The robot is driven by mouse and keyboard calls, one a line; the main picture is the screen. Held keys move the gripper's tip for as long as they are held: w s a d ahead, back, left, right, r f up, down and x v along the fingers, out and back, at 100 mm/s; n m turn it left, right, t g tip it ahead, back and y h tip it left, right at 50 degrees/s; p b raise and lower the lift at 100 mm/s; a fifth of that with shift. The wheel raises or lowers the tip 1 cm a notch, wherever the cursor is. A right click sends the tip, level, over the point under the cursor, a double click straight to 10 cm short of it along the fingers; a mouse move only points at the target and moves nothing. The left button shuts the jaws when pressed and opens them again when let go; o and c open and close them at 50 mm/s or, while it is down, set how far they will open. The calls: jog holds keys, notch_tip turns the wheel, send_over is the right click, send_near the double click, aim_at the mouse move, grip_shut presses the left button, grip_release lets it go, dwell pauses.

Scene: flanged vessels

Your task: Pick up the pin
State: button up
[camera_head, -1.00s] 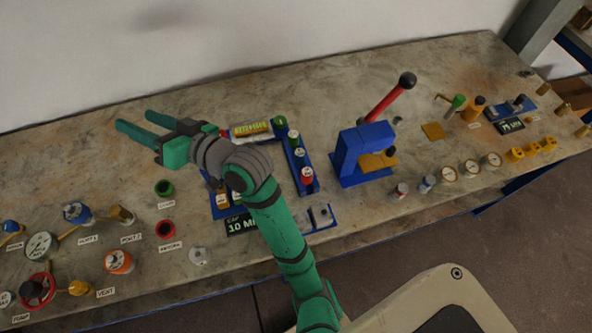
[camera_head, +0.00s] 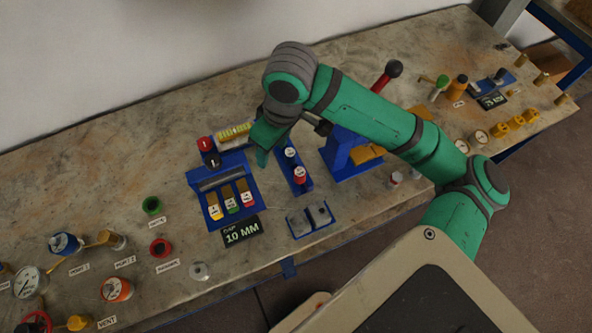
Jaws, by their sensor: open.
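I cannot tell for sure which piece is the pin. A narrow blue rack (camera_head: 306,186) holds a white-topped peg (camera_head: 290,152) and a red peg (camera_head: 299,175). The rack's far end, where a green peg stood earlier, is hidden behind my gripper. My gripper (camera_head: 264,150) points down at the rack's far left side, beside the yellow-labelled block (camera_head: 235,132). One green finger shows clearly. The jaws are open, and I see nothing held between them. Whether the fingers straddle a peg is hidden.
A blue stand (camera_head: 197,180) with coloured tags and a "10 MM" sign (camera_head: 241,232) are left of the rack. A small blue tray (camera_head: 310,232) lies in front. A blue press (camera_head: 340,150) stands right, partly behind my arm. Valves and gauges crowd the left.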

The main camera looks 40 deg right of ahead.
jog(key=g+h, duration=0.1)
jog(key=g, duration=0.1)
send_over(300, 171)
jog(key=shift+w+f+m, duration=0.1)
jog(key=shift+f+m, duration=0.3)
jog(key=shift+f, duration=0.05)
notch_tip(300, 171, down, 4)
jog(key=shift+r, duration=0.2)
jog(key=shift+w+f, duration=0.15)
jog(key=shift+f, duration=0.4)
jog(key=shift+s+f, duration=0.15)
jog(key=shift+f, duration=1.2)
jog(key=shift+s+f, duration=0.1)
jog(key=shift+f, duration=1.2)
jog(key=shift+c, duration=0.2)
jog(key=c, duration=1.2)
jog(key=shift+o, duration=0.2)
jog(key=shift+r, duration=0.1)
